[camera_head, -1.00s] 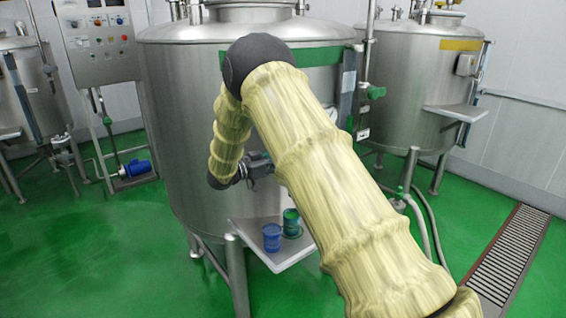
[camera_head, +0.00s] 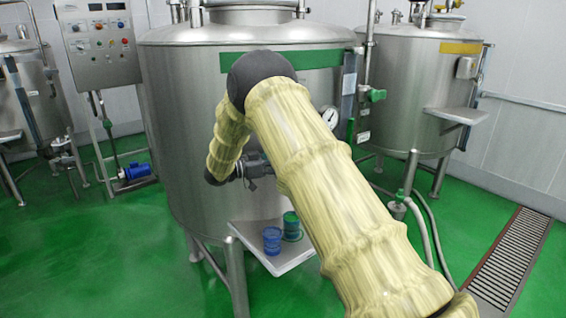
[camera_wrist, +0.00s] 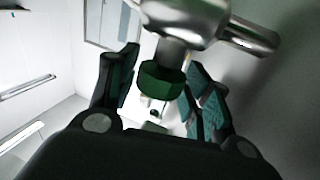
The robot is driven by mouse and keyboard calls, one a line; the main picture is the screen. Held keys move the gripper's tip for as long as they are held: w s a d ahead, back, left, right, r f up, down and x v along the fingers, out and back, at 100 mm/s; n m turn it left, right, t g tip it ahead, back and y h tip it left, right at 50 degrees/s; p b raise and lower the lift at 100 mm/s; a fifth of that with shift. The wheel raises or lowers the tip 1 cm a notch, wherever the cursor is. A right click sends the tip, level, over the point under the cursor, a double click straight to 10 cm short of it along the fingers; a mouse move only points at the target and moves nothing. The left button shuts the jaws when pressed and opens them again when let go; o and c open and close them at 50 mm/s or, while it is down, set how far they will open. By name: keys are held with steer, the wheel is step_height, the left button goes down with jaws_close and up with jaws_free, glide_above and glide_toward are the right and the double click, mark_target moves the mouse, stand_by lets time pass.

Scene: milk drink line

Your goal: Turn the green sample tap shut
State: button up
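The sample tap's green knob (camera_wrist: 162,82) hangs under a shiny metal tap body (camera_wrist: 188,14) in the wrist view. My gripper (camera_wrist: 160,64) is open, with one dark finger to the left of the knob and one to the right. A gap shows on the left; the right finger is close to the knob, and I cannot tell whether it touches. In the head view my gripper (camera_head: 256,166) is small, in front of the large steel tank (camera_head: 190,120). The tap cannot be made out there behind my arm.
A small metal shelf (camera_head: 283,262) below my gripper holds a blue cup (camera_head: 272,241) and a green cup (camera_head: 292,227). A round gauge (camera_head: 330,117) and another green handle (camera_head: 376,95) are on the tank's right. A second tank (camera_head: 415,90) stands at the right.

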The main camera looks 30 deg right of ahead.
steer(key=shift+o, duration=0.2)
steer(key=w+a, duration=0.2)
steer(key=a, duration=0.9)
steer(key=shift+w+a, duration=0.2)
steer(key=shift+a, duration=0.2)
